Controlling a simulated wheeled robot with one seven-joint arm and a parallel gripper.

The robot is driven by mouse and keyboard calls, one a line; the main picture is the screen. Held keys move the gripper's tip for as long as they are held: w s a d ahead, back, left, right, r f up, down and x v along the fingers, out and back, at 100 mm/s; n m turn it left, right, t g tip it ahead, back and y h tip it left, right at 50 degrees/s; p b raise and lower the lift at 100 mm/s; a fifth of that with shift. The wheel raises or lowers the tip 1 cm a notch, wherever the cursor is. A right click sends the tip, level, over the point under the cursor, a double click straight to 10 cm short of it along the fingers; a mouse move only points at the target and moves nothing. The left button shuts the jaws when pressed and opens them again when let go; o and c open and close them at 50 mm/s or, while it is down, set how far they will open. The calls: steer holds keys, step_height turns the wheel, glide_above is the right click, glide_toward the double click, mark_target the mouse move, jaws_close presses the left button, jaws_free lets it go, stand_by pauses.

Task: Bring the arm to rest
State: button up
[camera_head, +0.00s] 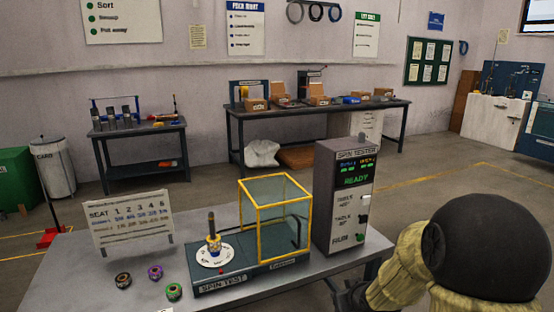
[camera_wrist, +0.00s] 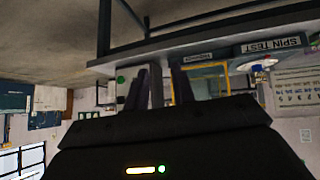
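My gripper (camera_wrist: 164,84) shows in the wrist view with its two dark fingers apart and nothing visible between them. In the head view my arm is at the lower right, and a dark part of my gripper (camera_head: 350,295) shows at the table's right front edge, partly cut off and hidden. The grey table (camera_head: 80,262) holds the spin test base (camera_head: 225,284) with a yellow-framed clear guard (camera_head: 275,215). A white disc (camera_head: 216,255) with an upright dark spindle (camera_head: 211,224) sits left of the guard. The spin tester (camera_head: 343,195) stands at the right and reads READY.
Three small rings, one dark (camera_head: 123,281), one purple (camera_head: 155,272) and one green (camera_head: 174,291), lie on the table's left front. A seat card (camera_head: 131,219) stands behind them. Open floor lies right of the table. A bench with boxes (camera_head: 318,107) stands at the back wall.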

steer(key=s+a+m+g+h, duration=0.1)
steer(key=s+g, duration=0.2)
steer(key=s, duration=0.6)
steer(key=s+a+m+g, duration=0.2)
steer(key=s+g, duration=0.1)
steer(key=s, duration=0.7)
steer(key=w+p+v, duration=0.2)
steer(key=p+v, duration=0.9)
steer(key=p, duration=0.1)
steer(key=w+r+p+v, duration=0.1)
steer(key=w+p+v, duration=0.2)
steer(key=p+v, duration=0.9)
steer(key=shift+w+d+r, duration=0.2)
steer(key=shift+w+r, duration=0.15)
steer(key=shift+w, duration=0.2)
steer(key=shift+d, duration=0.1)
